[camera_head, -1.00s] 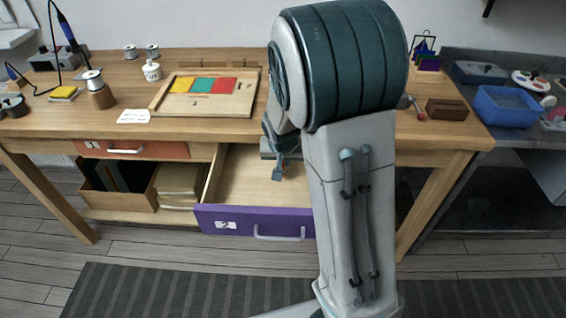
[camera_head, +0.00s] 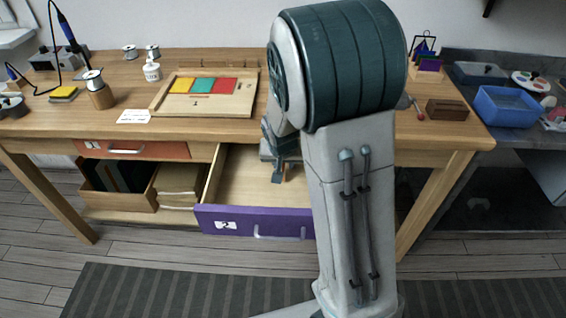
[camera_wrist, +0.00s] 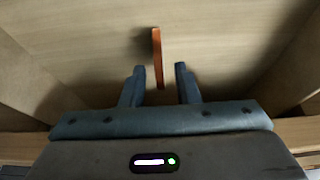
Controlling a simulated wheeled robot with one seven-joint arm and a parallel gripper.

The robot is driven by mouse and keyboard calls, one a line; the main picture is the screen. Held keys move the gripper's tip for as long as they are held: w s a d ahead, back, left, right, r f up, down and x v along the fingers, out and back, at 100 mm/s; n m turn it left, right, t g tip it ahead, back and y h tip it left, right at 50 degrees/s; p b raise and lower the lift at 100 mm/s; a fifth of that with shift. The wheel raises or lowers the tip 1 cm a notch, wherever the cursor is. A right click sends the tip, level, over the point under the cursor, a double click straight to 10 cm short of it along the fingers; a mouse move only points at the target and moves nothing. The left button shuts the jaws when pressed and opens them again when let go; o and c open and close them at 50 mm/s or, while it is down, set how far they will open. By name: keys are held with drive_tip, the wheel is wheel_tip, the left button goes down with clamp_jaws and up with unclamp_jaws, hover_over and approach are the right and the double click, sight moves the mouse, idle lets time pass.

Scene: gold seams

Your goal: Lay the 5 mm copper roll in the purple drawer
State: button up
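The purple drawer (camera_head: 255,222), marked 2, is pulled out under the bench. My gripper (camera_head: 283,173) is inside it, low over its wooden floor, partly hidden by my arm. In the wrist view my gripper (camera_wrist: 160,69) is open, with a finger on each side of a thin orange-copper strip, apparently the copper roll (camera_wrist: 156,50) seen edge-on. Gaps show between the strip and both fingers. A shadow falls on the drawer floor beside it. I cannot tell whether it fully rests on the floor. The roll is not visible in the head view.
The drawer's side walls stand left and right of my gripper in the wrist view. An orange drawer (camera_head: 130,149) is shut at left. On the bench are a wooden tray (camera_head: 243,103) with coloured squares and several spools. My arm hides part of the bench.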

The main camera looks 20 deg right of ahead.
drive_tip(key=p+v, duration=0.2)
drive_tip(key=v, duration=0.8)
drive_tip(key=s+r+n+g, duration=0.1)
drive_tip(key=s+r, duration=0.1)
drive_tip(key=s, duration=0.7)
drive_tip(key=s+r+n+g+y, duration=0.1)
drive_tip(key=s+r+n, duration=0.1)
drive_tip(key=s, duration=0.7)
drive_tip(key=shift+s+a+r+n+y, duration=0.2)
drive_tip(key=shift+n+y, duration=0.1)
